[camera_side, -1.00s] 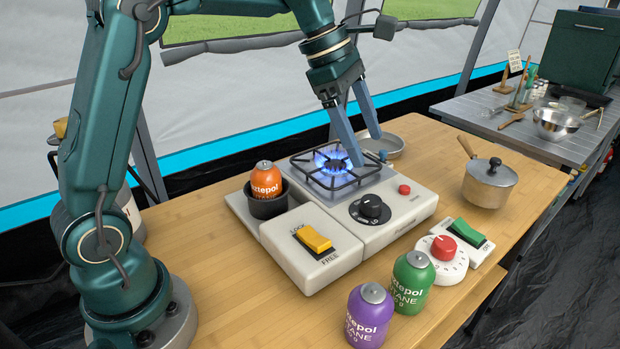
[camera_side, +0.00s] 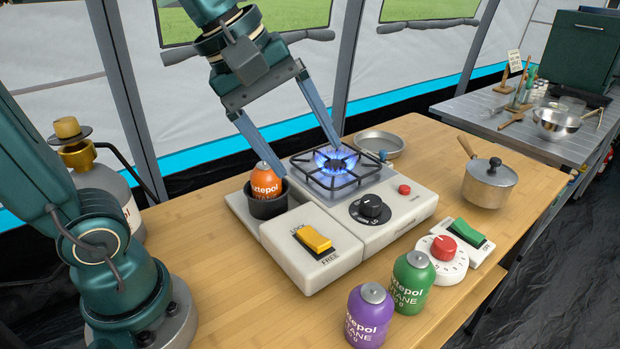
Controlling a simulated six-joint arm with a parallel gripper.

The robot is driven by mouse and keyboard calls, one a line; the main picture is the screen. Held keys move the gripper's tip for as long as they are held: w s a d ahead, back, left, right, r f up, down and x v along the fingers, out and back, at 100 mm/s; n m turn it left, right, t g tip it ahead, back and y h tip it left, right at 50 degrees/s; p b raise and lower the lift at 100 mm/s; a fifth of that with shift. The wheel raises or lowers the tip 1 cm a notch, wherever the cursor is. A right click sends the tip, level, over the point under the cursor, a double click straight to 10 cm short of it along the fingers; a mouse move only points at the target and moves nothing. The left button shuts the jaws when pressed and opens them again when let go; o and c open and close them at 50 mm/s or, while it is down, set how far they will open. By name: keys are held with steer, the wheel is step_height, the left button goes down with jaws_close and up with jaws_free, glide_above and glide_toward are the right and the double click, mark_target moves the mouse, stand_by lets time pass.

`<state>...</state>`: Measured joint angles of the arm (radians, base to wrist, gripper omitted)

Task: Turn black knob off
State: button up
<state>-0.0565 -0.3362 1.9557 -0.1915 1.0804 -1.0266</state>
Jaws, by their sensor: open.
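The black knob (camera_side: 371,206) sits on a black round dial on the front of the white camp stove (camera_side: 398,222). A blue flame (camera_side: 336,160) burns at the burner under the black grate. My gripper (camera_side: 309,157) is open and empty, in the air above the left side of the stove, behind the knob and apart from it. Its fingers are spread wide, one toward the orange canister (camera_side: 265,180) and one toward the burner. Nothing hides the knob.
The stove also has a yellow lock lever (camera_side: 314,239) and a red button (camera_side: 404,190). A red knob (camera_side: 444,247) with a green switch (camera_side: 468,232) lies to the right. Purple (camera_side: 369,318) and green (camera_side: 412,283) canisters stand in front. A lidded pot (camera_side: 489,184) stands at right.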

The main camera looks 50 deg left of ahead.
steer(key=s+a+f+m+y, duration=0.1)
steer(key=s+f+m, duration=0.5)
steer(key=m, duration=0.4)
steer(key=shift+s+a+t, duration=0.3)
steer(key=shift+s+a, duration=0.05)
steer(key=shift+s, duration=0.5)
steer(key=shift+f, duration=0.1)
